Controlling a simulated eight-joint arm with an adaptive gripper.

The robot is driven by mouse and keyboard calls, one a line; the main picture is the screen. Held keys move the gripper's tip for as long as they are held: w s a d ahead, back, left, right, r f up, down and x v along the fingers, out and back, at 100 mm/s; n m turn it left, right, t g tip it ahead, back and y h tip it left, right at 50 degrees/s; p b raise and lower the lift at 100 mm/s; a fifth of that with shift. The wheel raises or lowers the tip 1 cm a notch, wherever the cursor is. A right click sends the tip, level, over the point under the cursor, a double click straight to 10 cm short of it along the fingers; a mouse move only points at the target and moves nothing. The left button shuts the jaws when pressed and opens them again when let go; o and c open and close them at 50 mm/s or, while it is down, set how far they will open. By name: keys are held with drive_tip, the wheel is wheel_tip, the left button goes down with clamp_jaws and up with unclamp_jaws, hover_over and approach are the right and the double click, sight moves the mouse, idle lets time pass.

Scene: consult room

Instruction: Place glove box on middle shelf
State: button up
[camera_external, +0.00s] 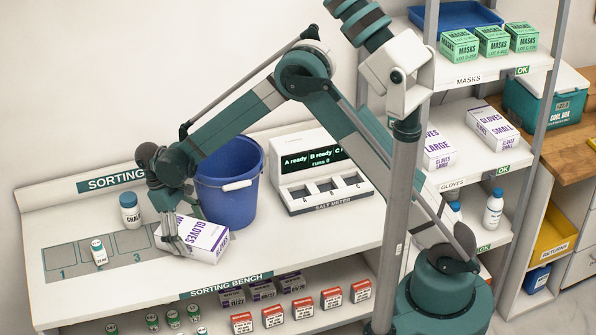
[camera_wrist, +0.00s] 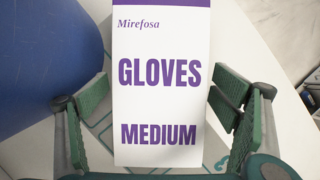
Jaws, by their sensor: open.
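A white and purple glove box (camera_external: 205,238) lies on the sorting bench (camera_external: 90,270), at the right of the marked squares. The wrist view shows its printed top (camera_wrist: 160,105), reading "GLOVES MEDIUM". My gripper (camera_external: 172,240) is low at the box's left end in the external view. In the wrist view the green fingers (camera_wrist: 160,125) are open, one on each side of the box, with gaps visible. The middle shelf (camera_external: 465,150), labelled "GLOVES", stands at the right and holds a "LARGE" box (camera_external: 437,152) and a "SMALL" box (camera_external: 493,127). My arm hides part of the shelf unit.
A blue bucket (camera_external: 228,180) stands close behind the box. A salt meter (camera_external: 318,170) is at the bench's back right. Mask boxes (camera_external: 492,40) fill part of the upper shelf.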

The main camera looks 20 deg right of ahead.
sight(193, 233)
drive_tip(key=shift+c, duration=0.7)
drive_tip(key=c, duration=1.2)
drive_tip(key=shift+r, duration=0.2)
drive_tip(key=shift+r, duration=0.95)
drive_tip(key=shift+s+r, duration=0.4)
drive_tip(key=shift+r, duration=0.25)
drive_tip(key=s, duration=1.7)
drive_tip(key=shift+s, duration=0.15)
